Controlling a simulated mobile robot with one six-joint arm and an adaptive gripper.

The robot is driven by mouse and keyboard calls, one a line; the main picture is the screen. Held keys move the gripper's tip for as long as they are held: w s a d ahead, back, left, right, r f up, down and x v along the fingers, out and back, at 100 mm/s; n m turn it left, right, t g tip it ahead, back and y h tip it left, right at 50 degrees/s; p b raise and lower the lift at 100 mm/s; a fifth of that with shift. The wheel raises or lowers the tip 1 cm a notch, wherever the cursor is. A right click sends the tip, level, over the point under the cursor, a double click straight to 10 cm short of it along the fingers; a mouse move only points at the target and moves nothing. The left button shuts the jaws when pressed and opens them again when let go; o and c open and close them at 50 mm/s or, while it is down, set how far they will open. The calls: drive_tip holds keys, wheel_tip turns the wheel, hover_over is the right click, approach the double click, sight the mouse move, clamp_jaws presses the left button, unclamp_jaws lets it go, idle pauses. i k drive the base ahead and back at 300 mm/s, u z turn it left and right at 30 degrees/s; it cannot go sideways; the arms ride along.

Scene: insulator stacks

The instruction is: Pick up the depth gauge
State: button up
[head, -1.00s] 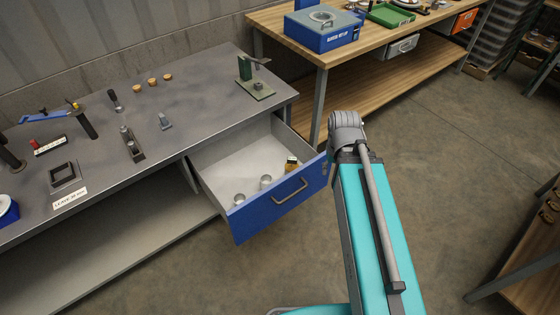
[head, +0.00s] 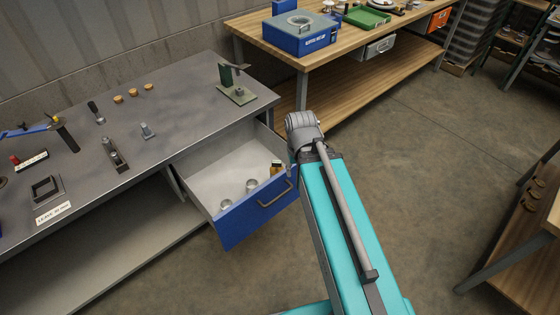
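I cannot tell for sure which thing is the depth gauge. My gripper is not visible in this view.
The blue-fronted drawer (head: 258,207) hangs open with two round metal pieces and a brass-coloured piece inside. A hand plane (head: 113,155), a green-based stand (head: 237,92) and cork-coloured pieces (head: 133,93) sit on the bench.

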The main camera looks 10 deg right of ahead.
sight(276, 167)
drive_tip(key=u, duration=0.1)
drive_tip(key=i, duration=1)
drive_tip(key=z, duration=0.05)
